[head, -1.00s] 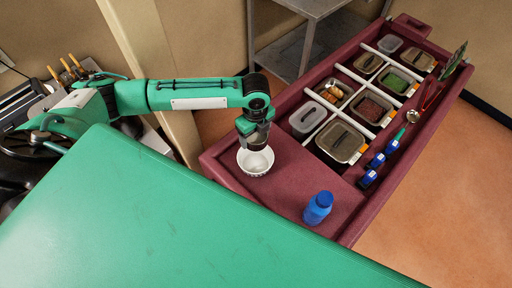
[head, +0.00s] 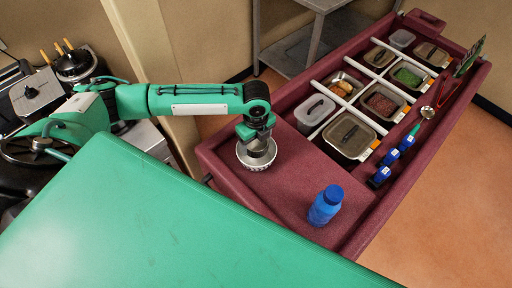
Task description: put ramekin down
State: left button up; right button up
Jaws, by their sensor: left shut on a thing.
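My right gripper is not in view.
A blue bottle (head: 325,205) stands on the cart to the right of the ramekin, with bare cart top between them. A green surface (head: 160,225) fills the foreground.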

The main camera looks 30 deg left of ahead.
aim_at(256, 146)
pick_arm(q)
notch_tip(256, 146, down, 3)
jog(key=shift+w+f+b, duration=0.1)
jog(key=shift+b, duration=1.15)
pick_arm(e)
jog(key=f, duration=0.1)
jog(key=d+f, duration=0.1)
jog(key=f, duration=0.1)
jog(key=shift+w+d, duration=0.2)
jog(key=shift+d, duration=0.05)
pick_arm(q)
jog(key=shift+f, duration=0.5)
jog(key=o, duration=0.8)
jog(key=shift+c, duration=0.2)
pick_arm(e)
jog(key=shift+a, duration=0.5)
